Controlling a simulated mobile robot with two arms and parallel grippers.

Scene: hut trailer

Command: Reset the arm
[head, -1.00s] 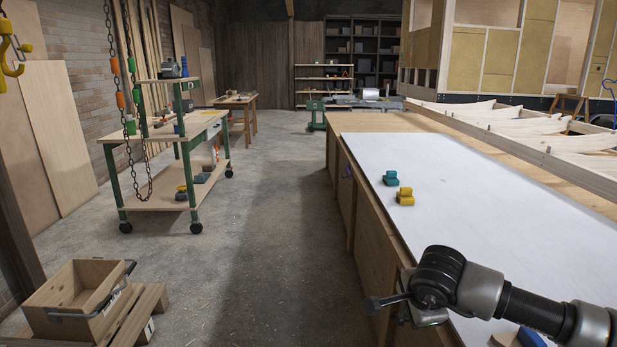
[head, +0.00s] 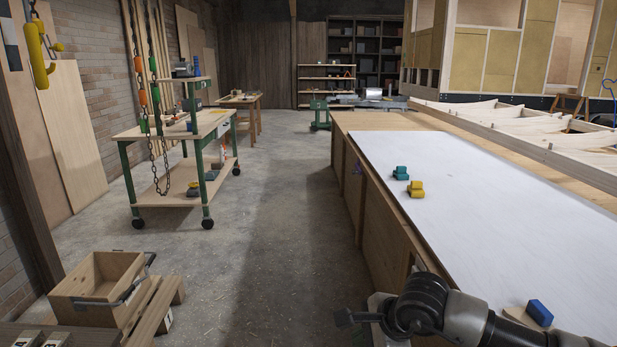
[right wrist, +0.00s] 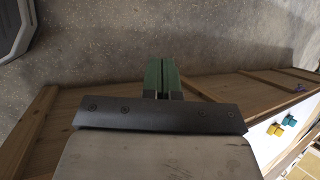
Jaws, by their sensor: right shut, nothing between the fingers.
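My right gripper (head: 345,318) is low in the head view, beside the left side of the long workbench (head: 377,217), with its arm coming in from the lower right. In the right wrist view its green fingers (right wrist: 161,76) are together with nothing between them, over the concrete floor next to the bench's wooden side (right wrist: 238,90). My left gripper is in neither view.
A teal block (head: 400,172) and a yellow block (head: 416,189) lie on the bench's white sheet (head: 480,200). A blue block (head: 539,312) is near my right arm. A wooden crate (head: 97,285) stands lower left; a green-legged cart (head: 178,133) stands beyond. The aisle between is clear.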

